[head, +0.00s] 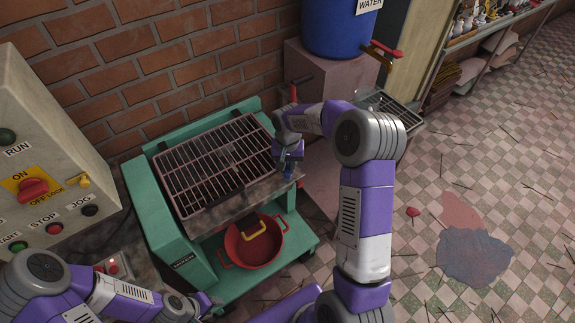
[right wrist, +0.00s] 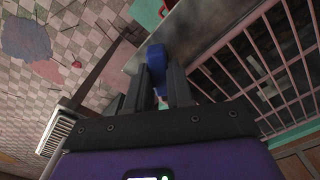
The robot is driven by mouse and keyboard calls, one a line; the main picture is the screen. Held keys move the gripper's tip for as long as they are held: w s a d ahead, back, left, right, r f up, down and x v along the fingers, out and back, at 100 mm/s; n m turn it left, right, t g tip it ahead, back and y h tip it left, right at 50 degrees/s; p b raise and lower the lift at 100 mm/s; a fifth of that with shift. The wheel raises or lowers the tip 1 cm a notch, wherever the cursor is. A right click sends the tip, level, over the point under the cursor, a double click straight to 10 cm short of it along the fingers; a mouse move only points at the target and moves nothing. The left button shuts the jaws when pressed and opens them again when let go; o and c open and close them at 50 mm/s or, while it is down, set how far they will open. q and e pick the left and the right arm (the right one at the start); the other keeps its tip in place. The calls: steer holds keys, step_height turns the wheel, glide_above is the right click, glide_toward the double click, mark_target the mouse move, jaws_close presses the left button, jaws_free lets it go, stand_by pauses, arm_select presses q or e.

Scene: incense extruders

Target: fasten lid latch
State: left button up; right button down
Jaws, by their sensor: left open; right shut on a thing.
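The green extruder machine (head: 146,205) stands by the brick wall, with its barred metal lid (head: 215,160) lying over its top. A blue latch handle (head: 287,173) is at the right front corner of the machine. My right gripper (head: 288,164) is at that corner, shut on the blue handle, which also shows between its fingers in the right wrist view (right wrist: 156,58). The gripper hides part of the latch, so I cannot tell whether it is engaged. My left gripper (head: 207,301) is open at the bottom, in front of the machine and away from the lid.
A red pan (head: 228,247) with a yellow-handled item sits on the machine's lower shelf. A control box (head: 45,150) with switches stands at the left. A blue water barrel (head: 335,25) stands on a pinkish block behind. The checkered floor at right has a wet patch (head: 475,258).

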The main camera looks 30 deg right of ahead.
mark_target(287, 168)
steer(key=n+p, duration=0.1)
steer(key=n, duration=0.3)
steer(key=shift+n+p, duration=0.5)
steer(key=shift+n, duration=1.2)
steer(key=c, duration=1)
jaws_free()
step_height(287, 168, up, 8)
steer(key=shift+f+p, duration=0.15)
steer(key=shift+p, duration=0.45)
